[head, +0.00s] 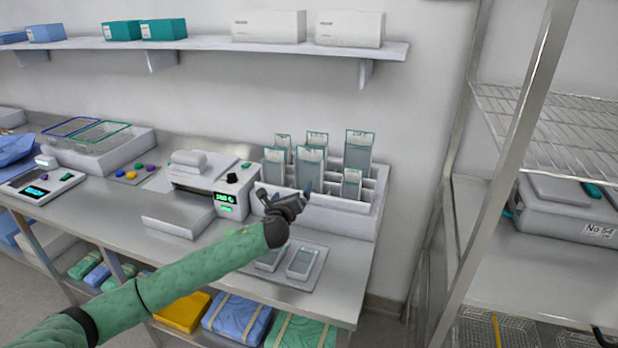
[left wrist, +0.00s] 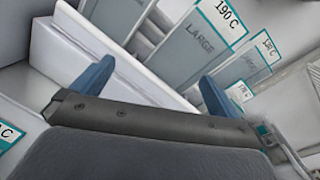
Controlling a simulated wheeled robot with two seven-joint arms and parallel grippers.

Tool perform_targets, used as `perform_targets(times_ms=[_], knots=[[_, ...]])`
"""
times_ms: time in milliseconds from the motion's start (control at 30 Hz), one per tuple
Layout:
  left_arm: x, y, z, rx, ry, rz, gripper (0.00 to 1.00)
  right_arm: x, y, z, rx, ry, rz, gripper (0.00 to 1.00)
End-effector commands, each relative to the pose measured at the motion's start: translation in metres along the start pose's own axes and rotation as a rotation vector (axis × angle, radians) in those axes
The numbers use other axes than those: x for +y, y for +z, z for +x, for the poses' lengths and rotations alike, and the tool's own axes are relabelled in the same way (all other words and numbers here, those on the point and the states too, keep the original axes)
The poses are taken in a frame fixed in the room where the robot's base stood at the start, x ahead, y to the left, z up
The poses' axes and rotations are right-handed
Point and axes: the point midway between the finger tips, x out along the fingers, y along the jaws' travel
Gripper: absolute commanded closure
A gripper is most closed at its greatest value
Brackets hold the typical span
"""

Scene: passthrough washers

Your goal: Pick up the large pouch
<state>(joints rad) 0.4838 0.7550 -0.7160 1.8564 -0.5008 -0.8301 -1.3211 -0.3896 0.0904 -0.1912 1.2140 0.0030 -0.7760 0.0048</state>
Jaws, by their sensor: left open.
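A tall grey pouch marked LARGE and 190 C (left wrist: 203,42) stands in the rack in the left wrist view, beyond my open fingers. In the head view, several grey pouches with teal-edged tops stand in a white slotted rack (head: 338,217); the front middle pouch (head: 311,170) looks like the large one, but its print is too small to read. My left gripper (head: 286,194) is open and empty at the rack's front left. Its blue fingertips (left wrist: 155,85) are spread, with the large pouch apart from them. My right gripper is not in view.
A sealing device with a green display (head: 228,204) stands left of the rack. Two small pouches lie on a tray (head: 291,277) at the counter's front, below my forearm. A wall shelf (head: 210,46) with boxes is above, and a metal wire rack (head: 545,125) stands right.

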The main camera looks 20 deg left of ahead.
Motion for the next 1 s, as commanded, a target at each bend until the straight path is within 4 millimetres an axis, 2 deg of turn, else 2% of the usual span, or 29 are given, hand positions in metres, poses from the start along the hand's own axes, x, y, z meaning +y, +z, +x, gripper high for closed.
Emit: perform_targets(times_ms=[133,333,467,767,1000], knots=[[-0.018,-0.001,-0.001,-0.005,-0.094,0.242,0.00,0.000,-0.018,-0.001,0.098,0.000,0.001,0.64],[-0.026,-0.004,-0.002,-0.012,-0.139,0.438,0.00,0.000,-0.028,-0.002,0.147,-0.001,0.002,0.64],[-0.027,-0.003,0.001,-0.015,-0.138,0.480,0.00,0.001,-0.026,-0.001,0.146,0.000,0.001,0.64],[-0.031,-0.002,0.025,-0.015,-0.137,0.483,0.00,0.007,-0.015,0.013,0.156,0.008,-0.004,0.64],[-0.035,0.001,0.041,-0.015,-0.135,0.481,0.00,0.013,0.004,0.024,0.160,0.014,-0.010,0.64]])
